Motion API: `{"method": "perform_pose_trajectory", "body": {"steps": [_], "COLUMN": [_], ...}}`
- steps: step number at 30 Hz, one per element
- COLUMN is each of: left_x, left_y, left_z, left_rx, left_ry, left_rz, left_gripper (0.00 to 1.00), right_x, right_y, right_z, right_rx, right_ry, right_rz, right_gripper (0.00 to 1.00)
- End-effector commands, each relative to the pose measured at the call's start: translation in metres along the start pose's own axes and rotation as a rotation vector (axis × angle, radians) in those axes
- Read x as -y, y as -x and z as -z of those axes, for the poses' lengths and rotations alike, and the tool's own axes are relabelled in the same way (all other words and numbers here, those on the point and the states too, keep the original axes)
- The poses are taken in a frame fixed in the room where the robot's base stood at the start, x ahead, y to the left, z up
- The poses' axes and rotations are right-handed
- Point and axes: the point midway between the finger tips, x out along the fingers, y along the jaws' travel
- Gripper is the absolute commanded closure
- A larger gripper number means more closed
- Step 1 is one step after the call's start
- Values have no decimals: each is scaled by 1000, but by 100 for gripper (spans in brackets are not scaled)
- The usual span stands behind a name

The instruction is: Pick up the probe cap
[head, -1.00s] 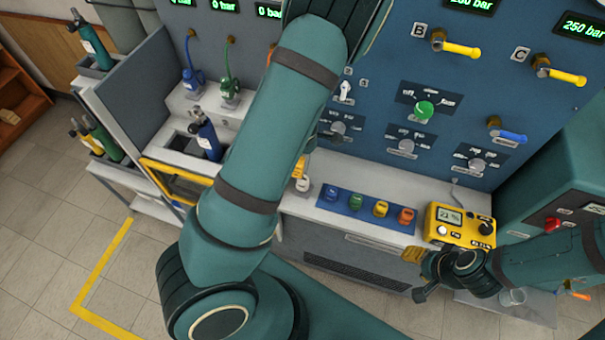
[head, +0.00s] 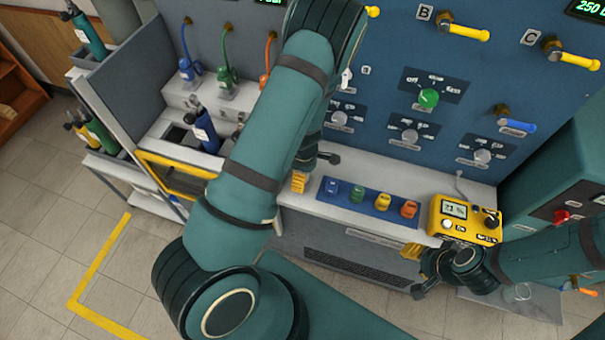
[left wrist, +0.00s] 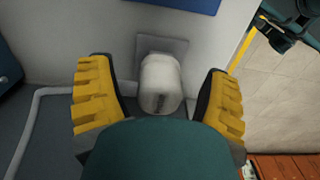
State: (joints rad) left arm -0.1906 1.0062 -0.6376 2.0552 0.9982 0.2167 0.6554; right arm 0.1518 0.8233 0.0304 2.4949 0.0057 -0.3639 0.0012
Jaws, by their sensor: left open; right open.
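A pale, rounded cylinder (left wrist: 160,82), which fits the probe cap, stands on a small grey square plate in the left wrist view. It has a dark slot-like mark on its near side. My left gripper (left wrist: 159,72) is open, with a yellow-padded finger on each side of the cylinder and gaps visible on both sides. In the head view my left gripper (head: 312,170) is over the bench ledge, and the cylinder is hidden behind the arm and fingers. My right gripper (head: 416,270) is open and empty in front of the yellow meter.
A blue strip (head: 345,201) with blue, green, yellow and orange caps lies right of the left gripper. A yellow meter (head: 457,228) with a display stands farther right. Gas bottles, including a blue one (head: 205,130), stand left. The blue valve panel (head: 385,60) rises behind the ledge.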

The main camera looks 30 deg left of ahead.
Motion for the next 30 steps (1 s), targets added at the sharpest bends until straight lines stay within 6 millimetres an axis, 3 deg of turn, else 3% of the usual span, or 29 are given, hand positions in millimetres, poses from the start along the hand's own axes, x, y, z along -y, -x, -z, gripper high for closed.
{"method": "perform_pose_trajectory", "body": {"steps": [7,12,14,25,30], "left_x": [0,0,0,0,0], "left_y": [-1,-1,-1,0,9], "left_z": [0,0,0,0,0], "left_rx": [0,0,0,0,0], "left_ry": [0,0,0,0,0], "left_rz": [0,0,0,0,-1], "left_gripper": [21,81,96,97,97], "right_x": [0,0,0,0,1], "right_y": [0,0,0,0,3], "right_z": [0,0,0,0,0], "right_rx": [0,0,0,0,0], "right_ry": [0,0,0,0,0], "right_rz": [0,0,0,0,0], "right_gripper": [53,53,53,53,53]}}
